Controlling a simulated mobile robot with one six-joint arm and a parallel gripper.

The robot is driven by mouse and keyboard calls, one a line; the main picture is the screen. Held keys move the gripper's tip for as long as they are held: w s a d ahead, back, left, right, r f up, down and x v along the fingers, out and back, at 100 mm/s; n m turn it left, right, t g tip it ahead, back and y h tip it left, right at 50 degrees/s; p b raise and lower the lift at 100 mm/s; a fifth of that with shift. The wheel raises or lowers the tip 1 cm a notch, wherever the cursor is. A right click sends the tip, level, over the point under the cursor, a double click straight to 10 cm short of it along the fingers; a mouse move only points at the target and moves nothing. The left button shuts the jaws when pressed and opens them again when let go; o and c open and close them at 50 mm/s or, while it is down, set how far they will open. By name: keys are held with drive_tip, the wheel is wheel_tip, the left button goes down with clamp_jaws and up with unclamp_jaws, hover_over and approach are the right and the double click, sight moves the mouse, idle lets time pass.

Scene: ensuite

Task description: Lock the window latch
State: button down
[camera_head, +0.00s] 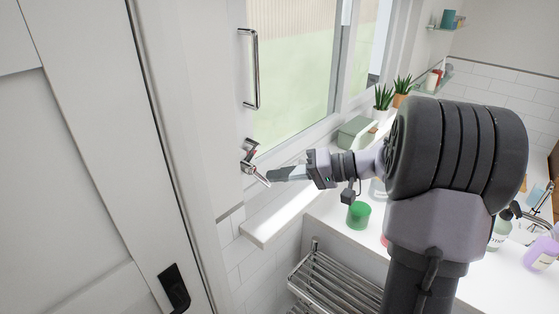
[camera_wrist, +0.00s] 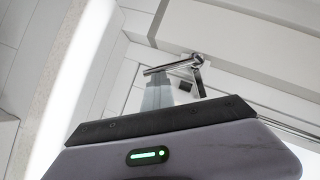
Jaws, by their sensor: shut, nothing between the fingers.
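The window latch (camera_head: 249,160) is a chrome fitting low on the white window frame, with a lever slanting down to the right. In the wrist view the latch lever (camera_wrist: 172,66) lies roughly level just beyond my fingertips, with its pivot at the right. My gripper (camera_head: 271,175) is shut and empty, just right of the lever's lower end. My gripper fingers (camera_wrist: 158,94) look pale grey in the wrist view and overlap the lever's left end. I cannot tell whether they touch it. The window (camera_head: 292,75) has a pale green pane.
A vertical chrome handle (camera_head: 256,70) is above the latch. The white sill (camera_head: 262,222) runs below it, with a green box (camera_head: 355,132) and potted plants (camera_head: 383,98) farther right. A green cup (camera_head: 359,214) stands on the counter. A chrome towel rack (camera_head: 335,284) is below.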

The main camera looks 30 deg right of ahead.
drive_tip(key=f+m+y+b, duration=0.1)
drive_tip(key=a+f+m+y+b, duration=0.1)
drive_tip(key=m+b, duration=0.1)
drive_tip(key=shift+s+a+f+t, duration=0.15)
drive_tip(key=shift+s+a+t, duration=0.15)
drive_tip(key=shift+t, duration=0.1)
drive_tip(key=shift+s+a+f+m+y+b, duration=0.2)
drive_tip(key=shift+a+m+y+b, duration=0.35)
drive_tip(key=shift+m+y+b, duration=0.3)
